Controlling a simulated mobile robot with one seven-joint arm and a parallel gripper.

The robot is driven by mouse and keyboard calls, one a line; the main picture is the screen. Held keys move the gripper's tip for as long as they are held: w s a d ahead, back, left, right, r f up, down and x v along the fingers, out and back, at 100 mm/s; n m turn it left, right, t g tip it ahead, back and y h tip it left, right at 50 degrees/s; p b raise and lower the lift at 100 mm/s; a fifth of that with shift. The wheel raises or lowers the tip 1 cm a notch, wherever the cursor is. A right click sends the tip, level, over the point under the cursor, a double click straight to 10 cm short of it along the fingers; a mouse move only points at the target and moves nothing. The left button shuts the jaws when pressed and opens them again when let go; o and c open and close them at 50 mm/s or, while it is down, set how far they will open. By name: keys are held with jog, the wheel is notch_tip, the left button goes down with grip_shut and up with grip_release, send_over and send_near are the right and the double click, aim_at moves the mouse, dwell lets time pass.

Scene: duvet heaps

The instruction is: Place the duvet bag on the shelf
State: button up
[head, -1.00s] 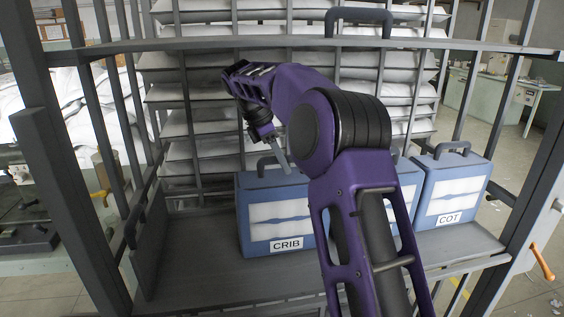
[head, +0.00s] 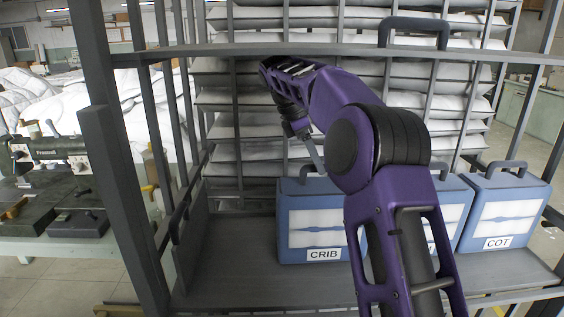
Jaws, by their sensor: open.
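Blue duvet bags with handles and clear fronts stand upright on the grey shelf (head: 225,275). The bag labelled CRIB (head: 318,222) stands at the middle. The bag labelled COT (head: 503,212) stands at the right. Another blue bag (head: 452,208) shows between them, partly hidden by my purple arm. My gripper (head: 318,160) points down just above the CRIB bag's top, near its handle, and appears apart from it. It is small in view. It is open and I see nothing in it.
The shelf left of the CRIB bag is bare. A grey rail (head: 330,52) crosses above, and upright posts (head: 122,190) frame the left side. A bench with dark tools (head: 65,165) and white duvet heaps (head: 50,95) are at the left.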

jog(key=a, duration=1)
jog(key=shift+a+f, duration=0.15)
jog(key=shift+a, duration=0.15)
